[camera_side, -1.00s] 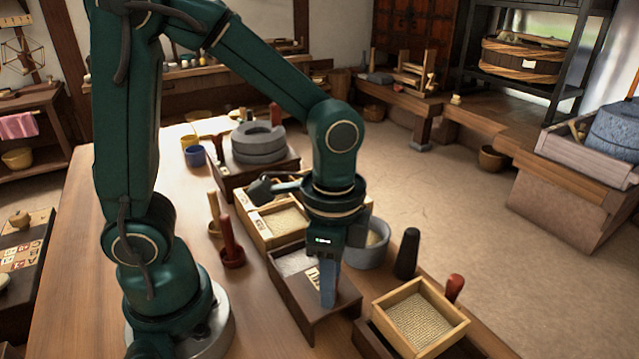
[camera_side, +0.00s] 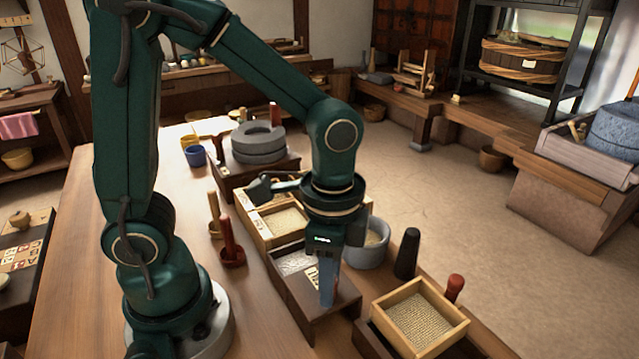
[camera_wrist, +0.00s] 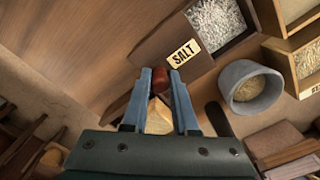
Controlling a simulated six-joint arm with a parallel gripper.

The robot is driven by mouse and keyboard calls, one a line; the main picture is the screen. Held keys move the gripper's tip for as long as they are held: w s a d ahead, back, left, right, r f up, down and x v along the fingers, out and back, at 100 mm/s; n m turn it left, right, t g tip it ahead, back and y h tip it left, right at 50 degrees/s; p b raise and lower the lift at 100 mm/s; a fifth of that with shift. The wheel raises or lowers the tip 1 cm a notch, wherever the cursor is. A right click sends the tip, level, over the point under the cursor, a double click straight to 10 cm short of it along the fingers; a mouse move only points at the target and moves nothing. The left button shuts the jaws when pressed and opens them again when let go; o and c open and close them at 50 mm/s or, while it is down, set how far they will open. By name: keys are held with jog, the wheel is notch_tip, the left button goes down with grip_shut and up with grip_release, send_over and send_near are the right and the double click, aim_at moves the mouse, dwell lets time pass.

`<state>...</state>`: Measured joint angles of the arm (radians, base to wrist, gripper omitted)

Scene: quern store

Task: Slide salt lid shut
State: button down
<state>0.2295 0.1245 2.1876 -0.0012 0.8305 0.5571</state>
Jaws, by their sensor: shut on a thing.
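The dark wooden salt box (camera_side: 285,291) stands on the bench, and its SALT label (camera_wrist: 184,54) reads clearly in the wrist view. White salt (camera_wrist: 215,22) shows in the uncovered part, so the box is partly open. The dark brown lid (camera_side: 343,297) covers the end nearer the side camera. My gripper (camera_wrist: 161,74) is over that end, pointing down, shut on the lid's red-brown knob (camera_wrist: 160,80). In the side view my gripper (camera_side: 327,304) hides the knob.
A grey stone bowl (camera_wrist: 252,88) stands beside the salt box. A light wooden grain box (camera_side: 415,318), a dark peg (camera_side: 407,253) and a red-handled tool (camera_side: 231,250) are close by. Bare bench (camera_side: 262,330) lies toward my base.

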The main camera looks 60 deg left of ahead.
jog(key=a, duration=0.7)
jog(key=shift+a, duration=0.3)
jog(key=shift+w, duration=0.1)
jog(key=c, duration=0.7)
grip_release()
jog(key=shift+r, duration=2.6)
